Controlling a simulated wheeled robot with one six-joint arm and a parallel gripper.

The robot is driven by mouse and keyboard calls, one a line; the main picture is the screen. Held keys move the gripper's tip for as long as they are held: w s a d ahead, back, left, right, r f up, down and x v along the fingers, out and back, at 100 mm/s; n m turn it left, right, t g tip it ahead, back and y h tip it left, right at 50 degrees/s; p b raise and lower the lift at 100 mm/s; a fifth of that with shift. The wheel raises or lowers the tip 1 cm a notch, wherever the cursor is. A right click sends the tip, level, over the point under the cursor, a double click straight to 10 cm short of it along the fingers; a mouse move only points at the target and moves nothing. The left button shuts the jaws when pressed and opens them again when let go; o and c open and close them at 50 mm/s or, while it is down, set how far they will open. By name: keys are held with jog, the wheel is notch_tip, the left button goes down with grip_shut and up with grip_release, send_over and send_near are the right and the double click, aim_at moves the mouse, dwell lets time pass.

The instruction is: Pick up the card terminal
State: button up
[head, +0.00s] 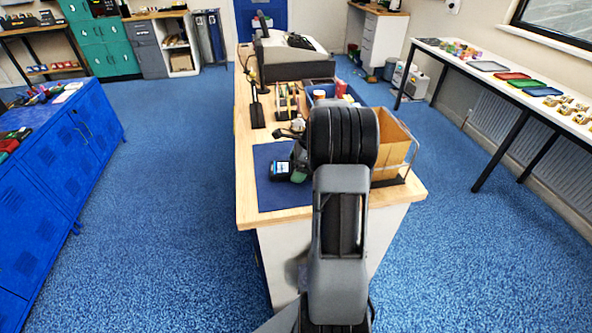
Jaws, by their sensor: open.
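The card terminal (280,168), a small dark device with a pale blue screen, is on the dark blue mat (267,191) at the near left of the wooden counter. My gripper (297,154) is close beside it, at its right and upper side in the head view. It is open and looks empty. My thick arm links hide much of the gripper, and I cannot tell whether its fingers touch the terminal.
Behind are a dark stand (256,108), a blue tray with small items, and a till (289,58). A blue cabinet (45,190) stands left; a white side table (500,80) stands right. Blue floor is clear both sides.

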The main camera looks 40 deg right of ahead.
jog(key=shift+c, duration=0.3)
jog(key=c, duration=0.9)
jog(key=shift+r, duration=0.1)
notch_tip(320, 180, up, 10)
jog(key=o, duration=0.6)
jog(key=shift+c, duration=1.4)
jog(key=shift+s, duration=0.1)
